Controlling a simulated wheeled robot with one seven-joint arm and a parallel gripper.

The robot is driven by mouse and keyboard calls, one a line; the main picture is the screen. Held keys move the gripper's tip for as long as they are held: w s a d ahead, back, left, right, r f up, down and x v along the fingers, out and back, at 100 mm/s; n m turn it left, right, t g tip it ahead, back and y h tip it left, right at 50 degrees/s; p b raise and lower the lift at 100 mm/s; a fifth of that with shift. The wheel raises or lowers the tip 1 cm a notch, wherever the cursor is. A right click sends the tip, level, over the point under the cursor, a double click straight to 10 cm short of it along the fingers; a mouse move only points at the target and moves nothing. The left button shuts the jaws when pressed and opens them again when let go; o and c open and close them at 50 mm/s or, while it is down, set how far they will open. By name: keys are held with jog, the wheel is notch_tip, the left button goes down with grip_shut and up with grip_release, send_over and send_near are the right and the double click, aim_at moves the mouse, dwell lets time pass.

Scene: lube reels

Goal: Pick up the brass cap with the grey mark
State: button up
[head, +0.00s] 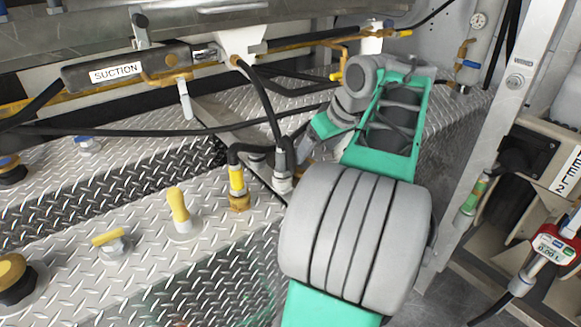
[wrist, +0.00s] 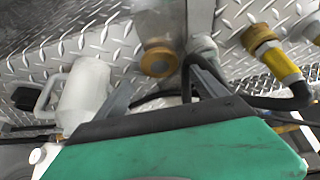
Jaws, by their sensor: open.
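A round brass cap (wrist: 158,63) shows in the wrist view near the top middle, at the end of a pale fitting. I cannot make out a grey mark on it. My gripper (wrist: 157,78) is open, with one dark finger to the left of this cap and one to its right. The cap appears beyond or between the fingertips; I see no clear contact. In the head view my gripper (head: 304,150) is small and partly hidden beside the hose fittings, and I cannot pick out this cap there.
A brass fitting with a yellow sleeve (head: 237,186) and black hose stands left of my gripper; it also shows in the wrist view (wrist: 270,50). Yellow-handled fittings (head: 179,207) stand on the tread plate. Black hoses cross above.

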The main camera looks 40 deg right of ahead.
aim_at(304, 165)
jog(key=b+x, duration=0.3)
jog(key=x, duration=0.5)
jog(key=shift+w+d+f+b, duration=0.1)
jog(key=shift+w+b, duration=0.05)
jog(key=shift+b, duration=0.25)
jog(key=c, duration=1.2)
